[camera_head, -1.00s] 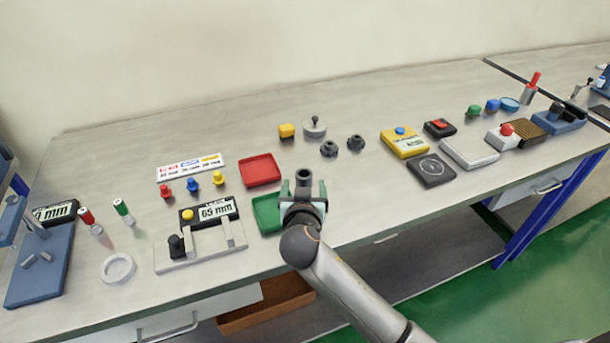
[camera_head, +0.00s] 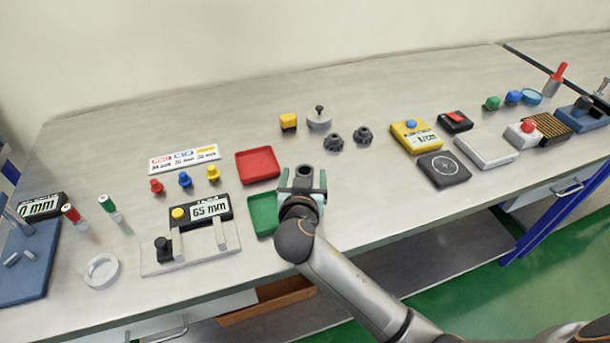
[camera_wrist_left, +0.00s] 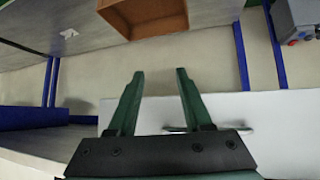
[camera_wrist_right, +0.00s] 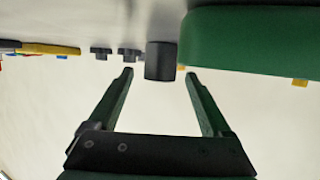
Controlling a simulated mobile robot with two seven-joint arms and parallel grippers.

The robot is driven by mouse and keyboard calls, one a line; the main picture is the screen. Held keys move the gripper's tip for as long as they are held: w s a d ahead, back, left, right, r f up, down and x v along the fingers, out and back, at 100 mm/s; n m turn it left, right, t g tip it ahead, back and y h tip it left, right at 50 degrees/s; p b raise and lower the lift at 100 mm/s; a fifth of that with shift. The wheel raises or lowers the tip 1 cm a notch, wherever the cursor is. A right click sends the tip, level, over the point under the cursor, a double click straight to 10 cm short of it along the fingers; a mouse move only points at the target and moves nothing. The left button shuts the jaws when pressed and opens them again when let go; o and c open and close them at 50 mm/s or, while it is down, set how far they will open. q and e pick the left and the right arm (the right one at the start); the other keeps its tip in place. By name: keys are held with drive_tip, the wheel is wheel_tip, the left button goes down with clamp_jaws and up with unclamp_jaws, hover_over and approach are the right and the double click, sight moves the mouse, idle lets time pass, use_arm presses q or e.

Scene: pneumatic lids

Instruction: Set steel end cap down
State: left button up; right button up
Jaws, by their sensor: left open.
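A short grey cylinder with a dark hollow top, which I take to be the steel end cap (camera_head: 303,176), stands on the bench right of the green tray (camera_head: 262,213). My right gripper (camera_head: 303,183) has its fingers on either side of it. In the right wrist view the cap (camera_wrist_right: 160,60) looks dark, just ahead of the open fingertips (camera_wrist_right: 159,75), with a gap on both sides. The cap's lower part is hidden by the gripper in the head view. My left gripper (camera_wrist_left: 160,80) is open and empty in the left wrist view, away from the bench top.
A red tray (camera_head: 257,167) lies behind the green one. The 65 mm gauge (camera_head: 190,240) is to the left.

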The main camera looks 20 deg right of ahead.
clamp_jaws()
idle(0.5)
